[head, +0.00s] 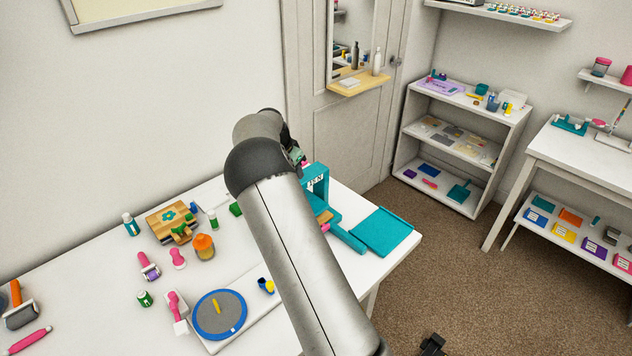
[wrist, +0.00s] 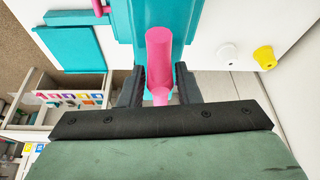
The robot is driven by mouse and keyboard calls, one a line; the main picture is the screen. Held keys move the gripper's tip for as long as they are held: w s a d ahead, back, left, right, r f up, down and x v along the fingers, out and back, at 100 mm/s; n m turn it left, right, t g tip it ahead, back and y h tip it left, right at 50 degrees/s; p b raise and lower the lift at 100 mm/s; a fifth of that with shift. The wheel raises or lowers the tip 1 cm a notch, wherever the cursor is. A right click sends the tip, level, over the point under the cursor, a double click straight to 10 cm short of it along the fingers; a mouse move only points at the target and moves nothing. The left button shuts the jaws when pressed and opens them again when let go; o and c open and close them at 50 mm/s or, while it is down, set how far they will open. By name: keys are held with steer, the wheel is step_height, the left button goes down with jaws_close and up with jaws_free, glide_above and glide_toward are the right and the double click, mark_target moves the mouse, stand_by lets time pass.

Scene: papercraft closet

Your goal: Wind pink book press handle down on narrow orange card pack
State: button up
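The teal book press (head: 318,178) stands on the white table, partly hidden behind my arm. Its pink handle (wrist: 160,48) shows in the wrist view, pointing away between my fingers. My gripper (wrist: 160,78) is at the handle, one dark finger on each side. The fingers look apart, with narrow gaps beside the pink part. In the head view the gripper is mostly hidden by my arm. A small orange patch (head: 323,215) low in the press may be the narrow card pack; most of it is hidden.
A flat teal board (head: 378,231) lies right of the press at the table edge. Bottles, pink tools, a wooden block (head: 170,221) and a round blue-grey mat (head: 219,315) occupy the table's left. A white and a yellow knob-like item (wrist: 265,57) stand near the press.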

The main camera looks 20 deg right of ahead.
steer(key=shift+r, duration=0.15)
steer(key=shift+r+p, duration=1.2)
steer(key=shift+r, duration=1.7)
steer(key=o, duration=0.3)
steer(key=shift+o, duration=0.2)
steer(key=v, duration=0.6)
